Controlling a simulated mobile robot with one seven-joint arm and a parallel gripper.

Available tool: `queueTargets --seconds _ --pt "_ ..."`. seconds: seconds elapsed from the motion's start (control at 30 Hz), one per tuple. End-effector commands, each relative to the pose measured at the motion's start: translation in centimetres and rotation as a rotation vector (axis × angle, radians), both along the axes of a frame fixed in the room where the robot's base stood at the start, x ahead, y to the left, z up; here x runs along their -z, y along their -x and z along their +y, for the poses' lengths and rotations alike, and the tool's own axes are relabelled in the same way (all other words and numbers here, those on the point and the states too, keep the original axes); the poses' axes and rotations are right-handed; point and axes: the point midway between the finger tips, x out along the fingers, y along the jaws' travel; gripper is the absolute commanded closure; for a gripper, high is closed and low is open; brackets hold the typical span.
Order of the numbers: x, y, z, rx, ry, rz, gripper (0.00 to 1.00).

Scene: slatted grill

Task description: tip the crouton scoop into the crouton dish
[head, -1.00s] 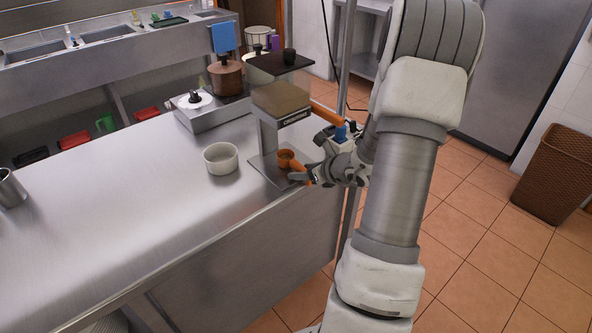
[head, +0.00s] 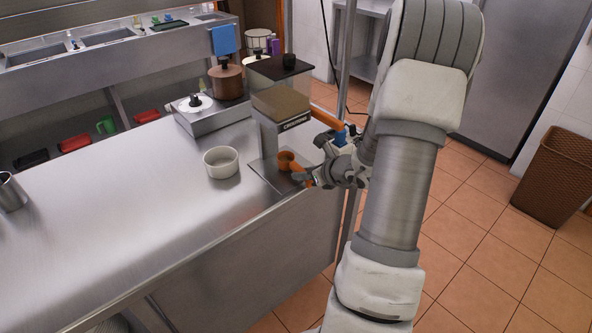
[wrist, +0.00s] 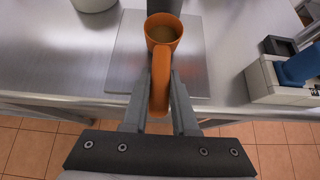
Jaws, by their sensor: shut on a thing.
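The orange crouton scoop (head: 286,159) is upright under the crouton dispenser (head: 284,122). In the wrist view the scoop's cup (wrist: 163,30) has light brown contents in it. My gripper (head: 307,178) is shut on the scoop's handle, and its fingers (wrist: 160,98) flank the handle in the wrist view. The white round crouton dish (head: 221,162) stands on the counter to the left of the dispenser. Its edge also shows in the wrist view (wrist: 95,4). The dish looks empty in the head view.
The dispenser's flat base plate (head: 264,171) lies under the scoop. A burner unit with a brown pot (head: 226,82) stands behind the dish. The steel counter (head: 120,200) is clear to the left of the dish, up to a metal cup (head: 11,192).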

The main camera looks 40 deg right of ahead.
Motion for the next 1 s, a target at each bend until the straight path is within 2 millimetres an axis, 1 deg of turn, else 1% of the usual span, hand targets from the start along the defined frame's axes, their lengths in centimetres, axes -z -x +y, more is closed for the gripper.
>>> queueTargets --seconds 0.03,0.1,0.5,0.87,1.0 --pt "-0.8 0.0 0.0 -0.001 0.001 -0.001 1.00" --pt "-1.4 0.0 0.0 -0.001 0.002 -0.001 1.00" --pt "-4.4 0.0 0.0 -0.002 0.001 0.000 1.00" --pt "-4.3 -0.1 0.1 -0.001 0.001 0.000 1.00" --pt "-4.4 -0.7 0.5 0.007 0.001 0.001 1.00"
